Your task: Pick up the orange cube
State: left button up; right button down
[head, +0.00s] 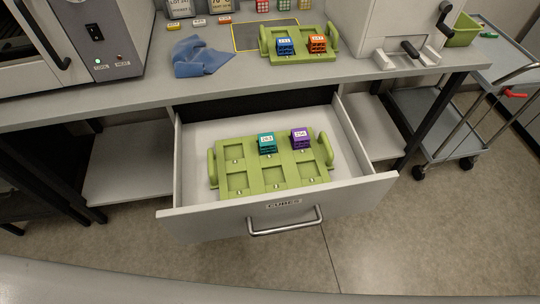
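The orange cube (318,44) sits in a green tray (301,57) on the counter, in the right-hand slot. A blue cube (285,46) sits to its left in the same tray. The orange cube has a white label on top and a lattice-like front face. Neither of my grippers shows in the head view.
An open drawer (343,192) below the counter holds a green tray (272,181) with a teal cube (267,143) and a purple cube (300,138). A blue cloth (199,56) lies left on the counter (181,88). A lever machine (411,30) stands right of the orange cube.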

aim_at(316, 42)
jog(key=u, duration=0.35)
jog(key=i+l+u, duration=0.1)
jog(key=l+u, duration=1.15)
jog(key=i+j, duration=0.05)
